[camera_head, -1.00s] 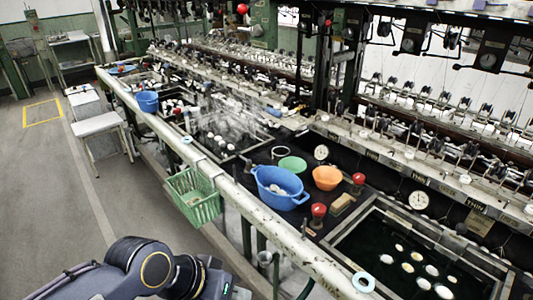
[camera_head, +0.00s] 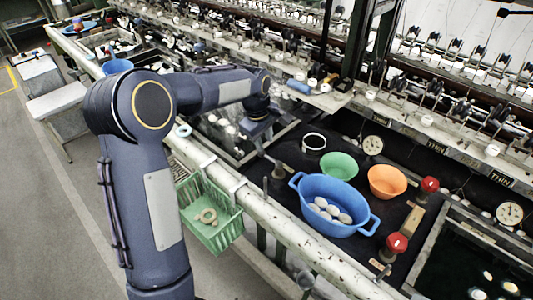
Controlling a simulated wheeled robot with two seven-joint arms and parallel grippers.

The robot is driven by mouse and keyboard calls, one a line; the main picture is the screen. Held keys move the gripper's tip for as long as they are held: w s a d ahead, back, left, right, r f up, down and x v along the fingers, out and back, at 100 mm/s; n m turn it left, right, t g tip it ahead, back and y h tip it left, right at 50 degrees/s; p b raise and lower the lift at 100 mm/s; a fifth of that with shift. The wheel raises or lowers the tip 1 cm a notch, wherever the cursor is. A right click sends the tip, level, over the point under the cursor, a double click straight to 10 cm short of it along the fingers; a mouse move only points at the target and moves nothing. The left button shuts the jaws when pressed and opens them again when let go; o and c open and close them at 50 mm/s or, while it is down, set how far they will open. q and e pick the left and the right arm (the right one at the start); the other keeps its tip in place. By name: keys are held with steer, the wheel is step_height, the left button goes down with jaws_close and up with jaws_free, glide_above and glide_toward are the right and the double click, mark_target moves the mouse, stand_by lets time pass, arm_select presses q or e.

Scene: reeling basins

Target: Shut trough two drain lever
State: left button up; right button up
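Two levers with red knobs stand on the dark bench top: a near one (camera_head: 397,243) beside the blue basin and a far one (camera_head: 430,184) right of the orange bowl. I cannot tell which belongs to trough two. My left arm reaches in from the left, and my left gripper (camera_head: 260,130) points down near the first trough's right corner, apart from both red knobs. Its fingers are too small and dark to read. My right gripper is not in view.
A blue basin (camera_head: 310,222) with pale cocoons, a green bowl (camera_head: 339,166) and an orange bowl (camera_head: 388,181) crowd the bench between the troughs. A green basket (camera_head: 213,232) hangs on the front rail (camera_head: 262,225). Reeling machinery stands behind.

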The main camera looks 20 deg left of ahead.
mark_target(267, 157)
arm_select(q)
steer(key=f, duration=0.4)
steer(key=w+f, duration=0.1)
steer(key=f, duration=0.1)
steer(key=shift+d+f, duration=0.2)
steer(key=shift+d, duration=0.05)
jaws_close()
